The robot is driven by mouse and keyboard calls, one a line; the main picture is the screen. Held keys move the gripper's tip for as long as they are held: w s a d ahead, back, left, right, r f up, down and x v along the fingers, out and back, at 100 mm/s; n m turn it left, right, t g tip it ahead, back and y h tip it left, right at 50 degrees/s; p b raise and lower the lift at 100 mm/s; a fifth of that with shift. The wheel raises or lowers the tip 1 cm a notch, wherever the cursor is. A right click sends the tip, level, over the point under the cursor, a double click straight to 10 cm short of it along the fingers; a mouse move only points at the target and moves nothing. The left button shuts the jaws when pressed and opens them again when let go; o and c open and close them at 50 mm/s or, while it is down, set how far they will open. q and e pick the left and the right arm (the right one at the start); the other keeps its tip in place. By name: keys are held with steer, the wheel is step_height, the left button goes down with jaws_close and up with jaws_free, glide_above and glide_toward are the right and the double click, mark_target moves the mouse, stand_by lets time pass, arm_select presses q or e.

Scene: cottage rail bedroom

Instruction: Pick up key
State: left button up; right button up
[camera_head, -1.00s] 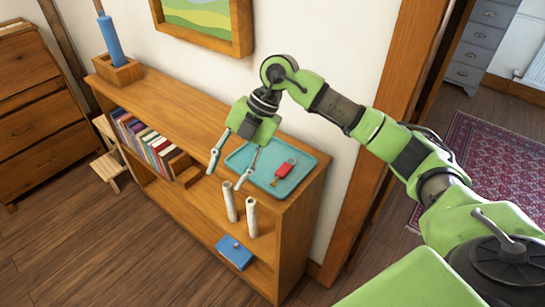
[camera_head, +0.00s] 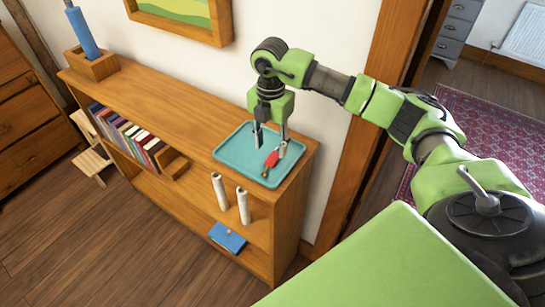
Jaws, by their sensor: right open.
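The key (camera_head: 271,160), with a red head or tag, lies on the teal tray (camera_head: 233,152) on top of the wooden shelf unit. My right gripper (camera_head: 270,146) is pointed down over the tray, its two fingers apart. One fingertip is to the left of the key and the other is close to its right end. I cannot tell whether either finger touches the key or the tray. My left gripper is out of view.
The shelf unit (camera_head: 165,103) stands against the wall. Two white cylinders (camera_head: 243,206) and a blue box (camera_head: 227,238) are on lower shelves. A wooden box with a blue item (camera_head: 84,34) stands at its far left. Books (camera_head: 122,130) fill part of a shelf.

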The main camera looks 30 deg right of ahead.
mark_target(272, 159)
step_height(272, 159, down, 4)
steer(key=p, duration=0.2)
steer(key=shift+s+d+p, duration=0.1)
steer(key=shift+p, duration=0.25)
steer(key=shift+f, duration=0.55)
steer(key=c, duration=1.1)
